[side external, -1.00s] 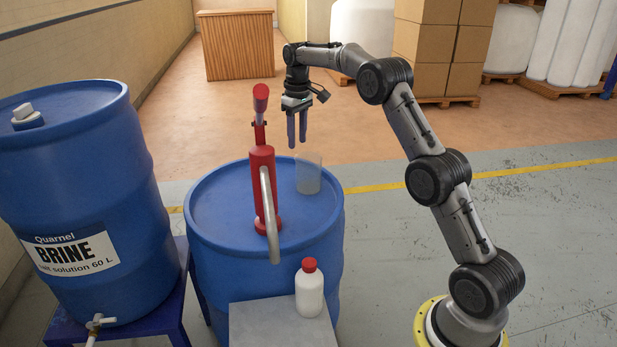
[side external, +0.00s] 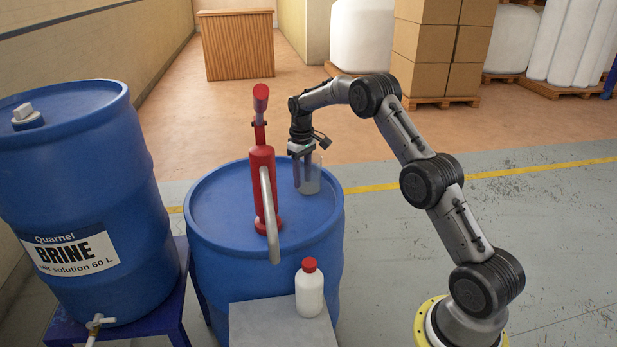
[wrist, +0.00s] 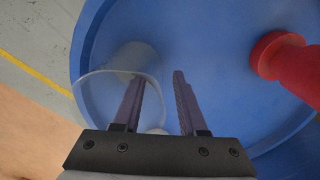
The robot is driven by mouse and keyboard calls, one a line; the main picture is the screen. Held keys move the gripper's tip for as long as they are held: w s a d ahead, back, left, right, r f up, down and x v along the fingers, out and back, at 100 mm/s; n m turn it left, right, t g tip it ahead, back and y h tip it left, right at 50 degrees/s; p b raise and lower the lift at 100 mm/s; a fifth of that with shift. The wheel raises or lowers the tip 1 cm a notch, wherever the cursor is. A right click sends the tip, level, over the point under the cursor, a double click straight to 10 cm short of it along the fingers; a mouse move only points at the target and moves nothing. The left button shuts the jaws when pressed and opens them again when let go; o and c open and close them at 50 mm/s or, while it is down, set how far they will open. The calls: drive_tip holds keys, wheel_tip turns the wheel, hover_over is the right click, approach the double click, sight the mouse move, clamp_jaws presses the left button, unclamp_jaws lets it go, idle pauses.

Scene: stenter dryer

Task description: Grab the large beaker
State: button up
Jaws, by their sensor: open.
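The clear glass beaker (side external: 313,184) stands upright on top of the blue drum (side external: 222,205), near its back right edge. In the wrist view the beaker (wrist: 112,88) is at the left with its rim toward the camera. My gripper (side external: 302,178) points down at the beaker, fingers apart and holding nothing. In the wrist view (wrist: 158,76) the left finger overlaps the beaker inside the outline of its rim, and the right finger is outside, to its right. I cannot tell whether the left finger is inside the beaker or in front of it.
A red hand pump (side external: 262,185) with a grey spout stands on the drum, left of my gripper. A white bottle with a red cap (side external: 309,290) stands on a grey stand (side external: 270,328) in front. A brine drum (side external: 75,190) is at the left. The floor at the right is clear.

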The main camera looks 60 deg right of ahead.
drive_tip(key=shift+f, duration=1.45)
drive_tip(key=shift+c, duration=0.3)
clamp_jaws()
